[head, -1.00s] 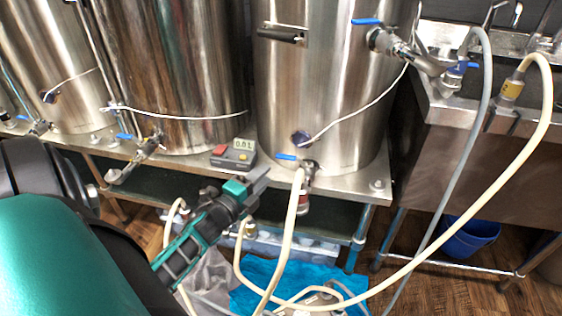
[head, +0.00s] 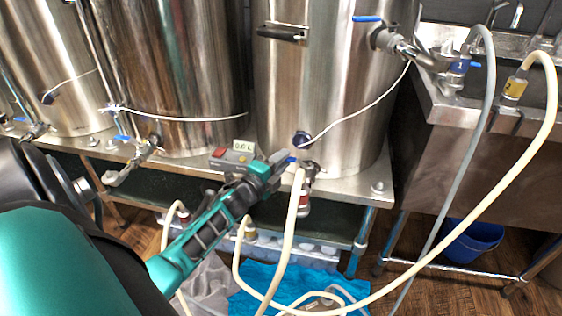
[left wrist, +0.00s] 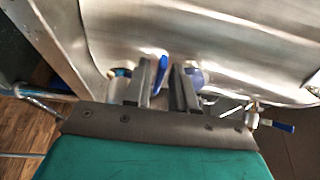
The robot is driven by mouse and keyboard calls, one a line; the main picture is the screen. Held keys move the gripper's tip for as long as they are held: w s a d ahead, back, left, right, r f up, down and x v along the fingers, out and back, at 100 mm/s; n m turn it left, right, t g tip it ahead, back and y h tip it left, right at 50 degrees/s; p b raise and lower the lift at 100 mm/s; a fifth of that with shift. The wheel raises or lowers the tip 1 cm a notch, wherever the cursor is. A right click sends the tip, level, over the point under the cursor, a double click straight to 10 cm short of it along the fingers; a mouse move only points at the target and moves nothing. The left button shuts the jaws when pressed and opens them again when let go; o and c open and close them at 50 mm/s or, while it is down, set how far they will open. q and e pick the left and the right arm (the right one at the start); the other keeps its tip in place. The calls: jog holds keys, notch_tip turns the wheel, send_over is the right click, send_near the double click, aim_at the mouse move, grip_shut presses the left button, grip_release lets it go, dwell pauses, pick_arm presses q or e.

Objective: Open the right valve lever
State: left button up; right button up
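The blue lever (head: 292,160) of the low valve on the right kettle (head: 325,90) is partly hidden behind my left gripper (head: 282,160) in the head view. The gripper is beside the valve, at the kettle's foot. In the left wrist view the blue lever (left wrist: 161,69) shows between the two fingers of my left gripper (left wrist: 163,78), close to the left finger. The fingers are apart, and a gap shows on the right side of the lever. I cannot tell whether a finger touches it. My right gripper is not in view.
A small box with a display and red button (head: 232,158) sits behind my left gripper. A pale hose (head: 287,235) hangs below the valve. Another blue lever (head: 367,19) is higher on the right kettle. A blue bucket (head: 472,240) stands under the sink.

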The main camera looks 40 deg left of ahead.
pick_arm(q)
grip_shut()
jog(key=shift+d+y, duration=0.15)
jog(key=shift+y, duration=0.25)
jog(key=shift+s+d+n+g+y+b, duration=0.35)
jog(key=shift+n+y, duration=0.45)
jog(key=shift+y, duration=0.15)
jog(key=shift+s+d+n+g+y+b, duration=0.2)
jog(key=shift+s+d+n+g+y, duration=0.1)
jog(key=shift+n+y, duration=0.6)
jog(key=shift+y, duration=0.25)
jog(key=shift+o, duration=1.2)
grip_release()
